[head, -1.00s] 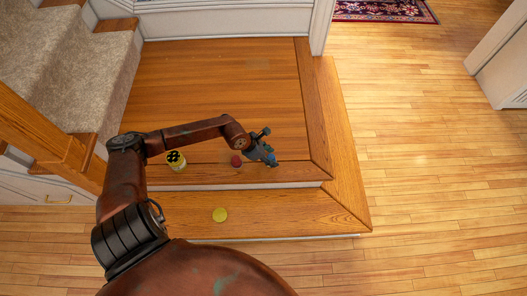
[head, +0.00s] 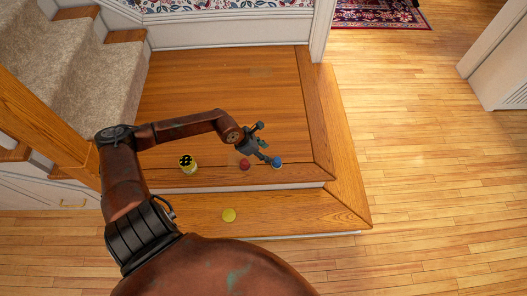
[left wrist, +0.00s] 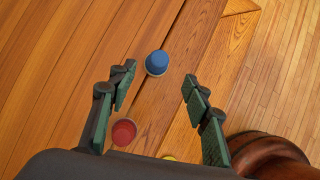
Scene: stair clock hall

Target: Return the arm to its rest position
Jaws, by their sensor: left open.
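My left gripper (head: 263,143) is open, with nothing between its fingers, above the wooden upper step. In the left wrist view its green-grey fingers (left wrist: 160,76) stand wide apart. A round blue piece (head: 277,162) with a pale rim sits near the step's front edge, just beyond the fingertips; it also shows in the left wrist view (left wrist: 157,63). A red round piece (head: 244,164) lies left of it, and shows beside the lower left finger (left wrist: 123,132). The right gripper is in neither view.
A yellow jar-like piece with a black-spotted top (head: 187,164) stands left on the upper step (head: 215,85). A yellow disc (head: 229,215) lies on the lower step (head: 300,213). Carpeted stairs (head: 60,60) and a wooden post border the left. Open floor (head: 430,150) lies right.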

